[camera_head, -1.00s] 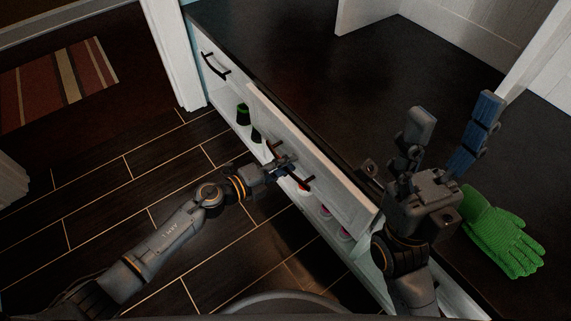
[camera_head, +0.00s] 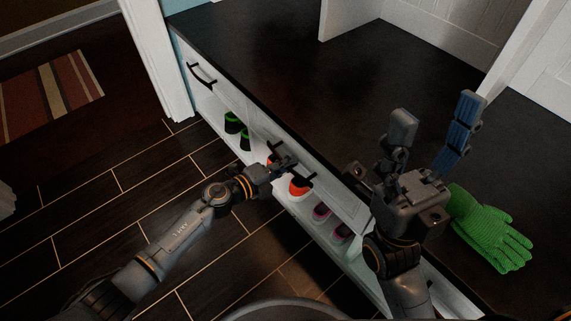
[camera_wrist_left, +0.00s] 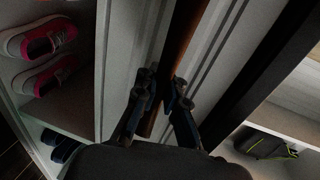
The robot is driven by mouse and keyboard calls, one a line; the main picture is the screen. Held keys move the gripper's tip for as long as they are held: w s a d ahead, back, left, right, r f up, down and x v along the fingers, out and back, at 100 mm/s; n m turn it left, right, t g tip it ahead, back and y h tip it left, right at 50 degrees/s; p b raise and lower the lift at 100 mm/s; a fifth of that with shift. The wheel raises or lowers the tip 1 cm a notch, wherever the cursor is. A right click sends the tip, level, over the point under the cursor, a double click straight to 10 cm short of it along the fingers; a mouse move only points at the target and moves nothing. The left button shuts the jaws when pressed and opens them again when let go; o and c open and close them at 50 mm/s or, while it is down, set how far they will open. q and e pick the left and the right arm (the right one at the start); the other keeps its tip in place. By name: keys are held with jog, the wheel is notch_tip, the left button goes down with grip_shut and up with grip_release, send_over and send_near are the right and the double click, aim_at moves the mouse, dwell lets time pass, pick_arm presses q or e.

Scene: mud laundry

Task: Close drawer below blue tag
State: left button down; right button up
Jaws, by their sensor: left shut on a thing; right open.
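A white drawer front (camera_head: 345,207) with a dark bar handle (camera_head: 303,177) is in the middle of the low white cabinet in the head view. My left gripper (camera_head: 281,160) is at this front and shut on the dark handle. In the left wrist view its fingers (camera_wrist_left: 163,92) close around a dark brown bar (camera_wrist_left: 180,45) against pale panels. The drawer front looks close to the cabinet face; any small gap is hidden. I see no blue tag. My right gripper (camera_head: 428,135) is open and empty above the dark countertop.
Another drawer with a dark handle (camera_head: 202,75) is at the far left of the cabinet. Shoes, such as an orange one (camera_head: 299,187), stand on the open shelf below. A green glove (camera_head: 490,232) lies on the countertop (camera_head: 290,75).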

pick_arm(q)
jog(key=c, duration=1.4)
grip_release()
jog(key=shift+s+a, duration=0.25)
jog(key=shift+a, duration=0.25)
jog(key=v, duration=1)
jog(key=shift+s+a+r, duration=0.25)
jog(key=shift+s, duration=0.05)
jog(key=shift+a, duration=0.1)
